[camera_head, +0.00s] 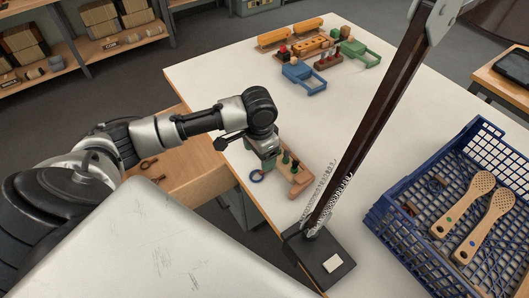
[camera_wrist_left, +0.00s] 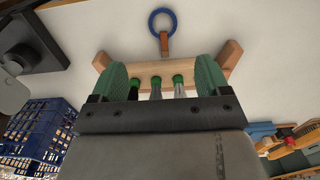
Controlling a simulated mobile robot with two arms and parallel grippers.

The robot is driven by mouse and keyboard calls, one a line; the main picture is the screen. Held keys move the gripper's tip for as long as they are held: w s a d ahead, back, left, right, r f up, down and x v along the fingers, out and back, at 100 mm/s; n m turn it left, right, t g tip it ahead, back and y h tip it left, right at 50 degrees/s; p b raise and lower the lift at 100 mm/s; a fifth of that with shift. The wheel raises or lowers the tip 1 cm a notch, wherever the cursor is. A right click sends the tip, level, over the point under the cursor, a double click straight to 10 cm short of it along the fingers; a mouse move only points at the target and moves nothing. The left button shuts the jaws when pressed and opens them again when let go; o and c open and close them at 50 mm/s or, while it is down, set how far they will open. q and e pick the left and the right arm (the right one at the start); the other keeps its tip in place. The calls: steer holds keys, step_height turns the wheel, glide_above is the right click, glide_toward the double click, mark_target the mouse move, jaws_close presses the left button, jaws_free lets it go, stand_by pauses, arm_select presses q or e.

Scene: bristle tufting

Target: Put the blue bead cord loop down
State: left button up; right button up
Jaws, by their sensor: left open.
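The blue bead cord loop (camera_head: 257,176) lies on the white table near its left edge, beside a small wooden rack (camera_head: 299,186). In the left wrist view the loop (camera_wrist_left: 151,20) is a ring beyond the rack (camera_wrist_left: 228,57), with a short brown tab (camera_wrist_left: 164,42) at its lower edge. My left gripper (camera_head: 262,160) is low over the table, close to the loop and rack. Its green fingers (camera_wrist_left: 160,80) are spread and the loop is outside them. Several green-topped bottles or pegs (camera_wrist_left: 155,86) show between the fingers; contact cannot be told. My right gripper is not in view.
A dark post with a spring rises from a black base (camera_head: 321,262) right of the rack. A blue crate (camera_head: 376,222) holding wooden brushes (camera_head: 464,203) stands at the right. Coloured wooden fixtures (camera_head: 305,76) sit at the back. The middle of the table is clear.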

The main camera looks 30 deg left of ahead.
mark_target(259, 175)
arm_select(q)
steer(key=f, duration=0.3)
steer(key=shift+a, duration=0.25)
steer(key=shift+f, duration=0.35)
steer(key=shift+d+f, duration=0.15)
steer(key=shift+f, duration=0.45)
step_height(259, 175, down, 4)
steer(key=shift+w+f, duration=0.1)
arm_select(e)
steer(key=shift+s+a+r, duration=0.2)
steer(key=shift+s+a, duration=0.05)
arm_select(q)
steer(key=shift+c, duration=0.4)
steer(key=c, duration=0.7)
steer(key=shift+c, duration=1.4)
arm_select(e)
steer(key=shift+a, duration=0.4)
